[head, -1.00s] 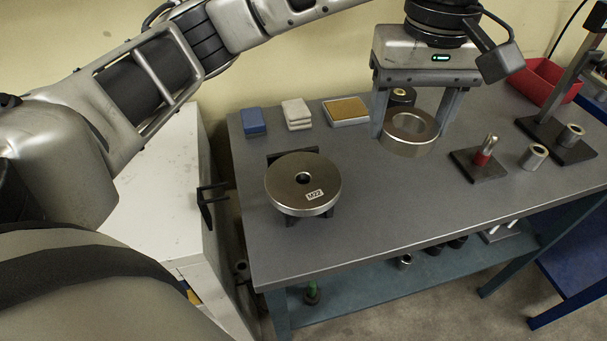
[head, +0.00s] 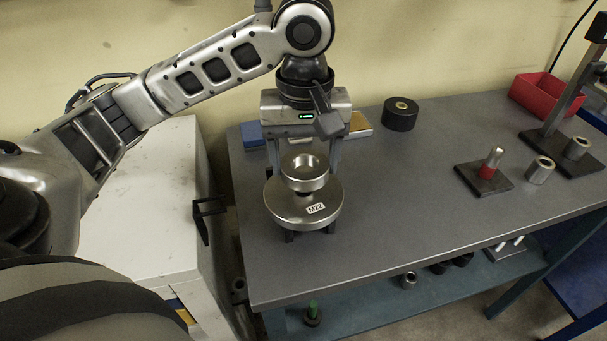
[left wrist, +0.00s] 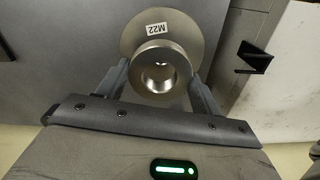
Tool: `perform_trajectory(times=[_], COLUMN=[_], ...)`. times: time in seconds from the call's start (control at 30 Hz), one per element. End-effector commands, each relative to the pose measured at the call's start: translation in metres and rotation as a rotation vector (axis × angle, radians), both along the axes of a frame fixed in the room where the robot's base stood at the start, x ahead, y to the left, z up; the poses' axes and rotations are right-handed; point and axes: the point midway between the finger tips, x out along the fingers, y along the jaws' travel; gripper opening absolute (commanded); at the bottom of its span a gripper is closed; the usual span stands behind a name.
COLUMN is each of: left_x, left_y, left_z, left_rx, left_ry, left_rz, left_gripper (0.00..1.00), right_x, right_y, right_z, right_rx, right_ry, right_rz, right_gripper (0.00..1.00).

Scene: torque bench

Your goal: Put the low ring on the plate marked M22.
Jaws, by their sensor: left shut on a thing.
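The low ring (head: 305,184), a short steel ring with a wide bore, is between the two fingers of my left gripper (head: 304,172), which is shut on it. The round steel plate marked M22 (head: 280,208) stands on short dark feet on the bench. The ring is over the plate, towards its far half, and looks slightly raised above it, with a dark patch below. In the left wrist view the ring (left wrist: 160,47) covers part of the plate (left wrist: 198,32), whose M22 label shows clear of it. The plate's hole is mostly hidden. My right gripper is not in view.
A black cylinder with a brass centre (head: 400,114) stands at the back of the grey bench (head: 400,190). A stand with a red-banded pin (head: 487,167), steel sleeves (head: 540,171) and a red bin (head: 546,94) are at the right. The bench middle is clear.

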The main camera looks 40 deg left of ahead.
Motion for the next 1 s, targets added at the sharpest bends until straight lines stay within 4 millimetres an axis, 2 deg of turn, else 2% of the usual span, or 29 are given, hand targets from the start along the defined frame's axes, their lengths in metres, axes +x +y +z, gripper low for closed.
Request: perform_trajectory(times=[0.23, 0.6, 0.63, 0.7, 1.0], left_x=[-0.001, -0.001, -0.001, -0.001, 0.000], left_y=[0.002, 0.002, 0.002, 0.002, 0.002], left_z=[-0.031, -0.033, -0.035, -0.035, -0.034], left_rx=[0.001, 0.001, 0.000, 0.001, 0.001], left_ry=[0.001, -0.001, 0.001, 0.001, 0.000], left_rz=[0.001, 0.001, 0.000, 0.000, 0.001], left_gripper=[0.23, 0.23, 0.71, 0.87, 0.87], right_x=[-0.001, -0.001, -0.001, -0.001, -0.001], right_y=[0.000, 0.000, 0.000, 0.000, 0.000], right_z=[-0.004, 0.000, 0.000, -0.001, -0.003], right_rx=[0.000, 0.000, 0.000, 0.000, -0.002], right_ry=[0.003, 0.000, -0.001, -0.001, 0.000], right_rz=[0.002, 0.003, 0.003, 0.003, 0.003], right_gripper=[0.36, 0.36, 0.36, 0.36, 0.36])
